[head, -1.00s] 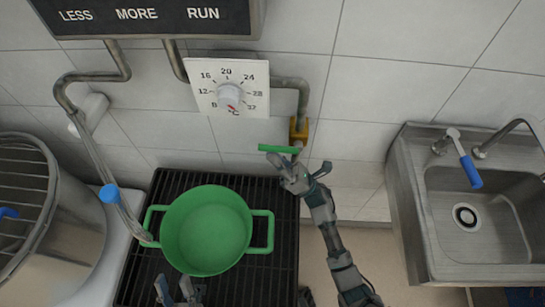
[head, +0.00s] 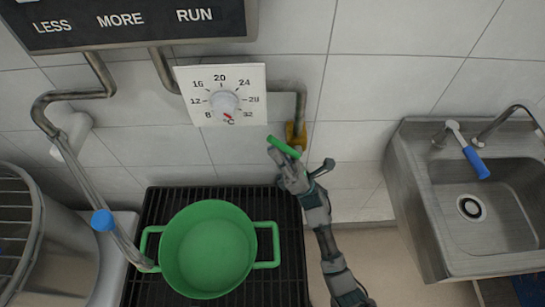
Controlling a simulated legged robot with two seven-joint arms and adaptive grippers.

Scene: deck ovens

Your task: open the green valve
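The green valve handle (head: 283,147) is a short bar in front of a brass fitting (head: 296,134) on the wall pipe. It slants down to the right. My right gripper (head: 285,160) is right at the handle from below, with its fingers at or against the bar. The fingers are small and overlap the handle, so I cannot tell whether they are open or shut on it. My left gripper is out of view.
A green pot (head: 208,249) stands on a black grate (head: 290,215) below the valve. A white dial plate (head: 190,77) is on the wall at upper left. A steel sink (head: 411,190) with a blue-handled tap (head: 476,163) is at right. A blue knob (head: 102,220) is at left.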

